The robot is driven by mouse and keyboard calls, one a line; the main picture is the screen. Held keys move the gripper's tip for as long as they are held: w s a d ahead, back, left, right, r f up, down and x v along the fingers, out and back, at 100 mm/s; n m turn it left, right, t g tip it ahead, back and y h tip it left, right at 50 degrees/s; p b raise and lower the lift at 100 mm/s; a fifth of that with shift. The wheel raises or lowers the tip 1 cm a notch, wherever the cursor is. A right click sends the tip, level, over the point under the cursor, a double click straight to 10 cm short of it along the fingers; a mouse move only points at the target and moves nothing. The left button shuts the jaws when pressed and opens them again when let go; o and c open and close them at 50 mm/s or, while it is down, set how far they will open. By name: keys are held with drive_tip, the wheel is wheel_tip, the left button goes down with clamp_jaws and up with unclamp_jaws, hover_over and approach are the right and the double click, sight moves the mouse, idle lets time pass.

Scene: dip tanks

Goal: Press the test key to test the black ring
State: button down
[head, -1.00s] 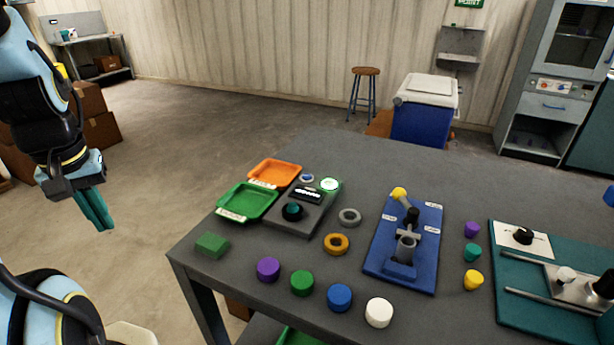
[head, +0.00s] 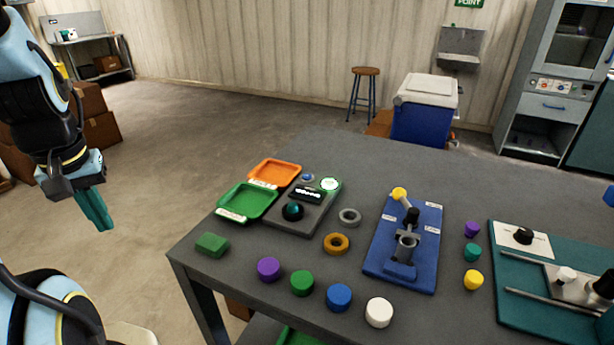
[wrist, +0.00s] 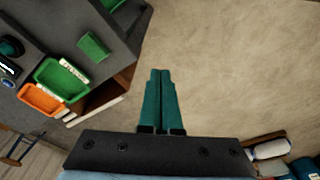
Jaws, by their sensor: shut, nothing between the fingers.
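My gripper (head: 103,224) is shut and empty. It hangs over the floor to the left of the table, away from the tester; its teal fingers lie together in the wrist view (wrist: 160,75). The grey tester (head: 316,214) sits on the table beside the trays. It bears a small blue button (head: 307,177), a display strip with pale marks, and a round green-and-white disc (head: 330,184). A dark, black and teal round piece (head: 292,210) sits on its front part; I cannot tell whether this is the black ring on a post. The wrist view shows this piece at its left edge (wrist: 10,47).
A green tray (head: 226,214) and an orange tray (head: 255,182) lie left of the tester. A green block (head: 212,244), grey and orange rings, several coloured round pieces and a blue fixture (head: 378,255) stand on the table.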

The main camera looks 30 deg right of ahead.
drive_tip(key=w+d+f+m+t+b, duration=0.1)
drive_tip(key=w+d+f+m+b, duration=0.15)
drive_tip(key=w+d, duration=0.7)
drive_tip(key=m+t+h+b, duration=0.3)
drive_tip(key=m+t, duration=0.3)
drive_tip(key=m, duration=0.4)
hover_over(307, 178)
drive_tip(key=shift+s+f, duration=0.1)
drive_tip(key=shift+f, duration=0.35)
drive_tip(key=shift+a+f, duration=0.1)
drive_tip(key=shift+f, duration=0.05)
wheel_tip(307, 178, down, 9)
drive_tip(key=b, duration=0.5)
drive_tip(key=shift+r+b, duration=0.2)
drive_tip(key=shift+b, duration=0.1)
drive_tip(key=shift+f, duration=0.15)
